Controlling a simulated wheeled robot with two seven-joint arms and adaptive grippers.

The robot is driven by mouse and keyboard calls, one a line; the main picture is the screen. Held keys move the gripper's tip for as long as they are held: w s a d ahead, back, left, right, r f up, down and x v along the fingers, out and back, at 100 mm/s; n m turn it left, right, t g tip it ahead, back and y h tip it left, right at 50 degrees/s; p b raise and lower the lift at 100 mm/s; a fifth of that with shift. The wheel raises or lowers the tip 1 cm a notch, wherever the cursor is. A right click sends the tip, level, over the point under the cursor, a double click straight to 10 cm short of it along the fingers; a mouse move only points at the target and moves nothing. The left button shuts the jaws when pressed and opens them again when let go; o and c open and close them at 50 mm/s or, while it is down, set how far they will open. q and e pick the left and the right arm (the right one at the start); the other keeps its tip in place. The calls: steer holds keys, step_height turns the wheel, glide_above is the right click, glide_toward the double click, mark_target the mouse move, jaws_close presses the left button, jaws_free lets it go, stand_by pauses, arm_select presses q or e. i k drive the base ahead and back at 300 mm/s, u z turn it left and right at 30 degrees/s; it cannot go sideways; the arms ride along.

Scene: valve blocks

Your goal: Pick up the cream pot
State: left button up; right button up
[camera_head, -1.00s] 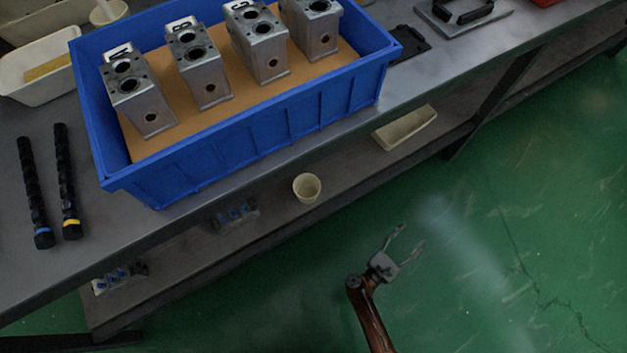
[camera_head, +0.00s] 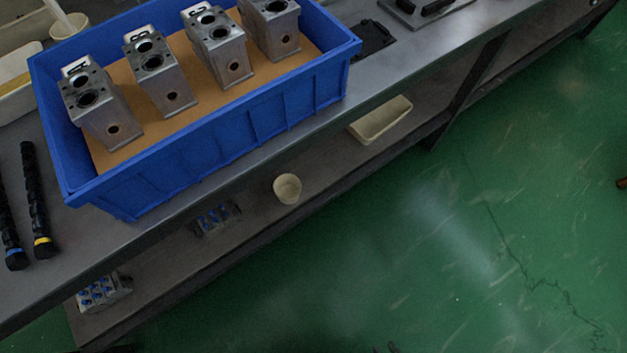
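A small round cream pot (camera_head: 288,190) stands on the lower shelf under the bench, near the shelf's front edge, with nothing touching it. Another cream pot-like cup (camera_head: 70,27) with a pale stick in it is on the bench top at the upper left. Only small dark tips of what looks like my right gripper (camera_head: 385,348) show at the bottom edge, well below and right of the shelf pot. Its opening cannot be made out. My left gripper is not in view.
A blue bin (camera_head: 215,150) with several metal valve blocks stands on the bench above the shelf. A cream tray (camera_head: 381,121) lies on the shelf to the right. Small blue-topped parts (camera_head: 216,219) are left of the pot. Green floor (camera_head: 420,240) in front is open.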

mark_target(287, 187)
steer(key=z, duration=1.55)
steer(key=i, duration=1.9)
steer(key=u, duration=4.25)
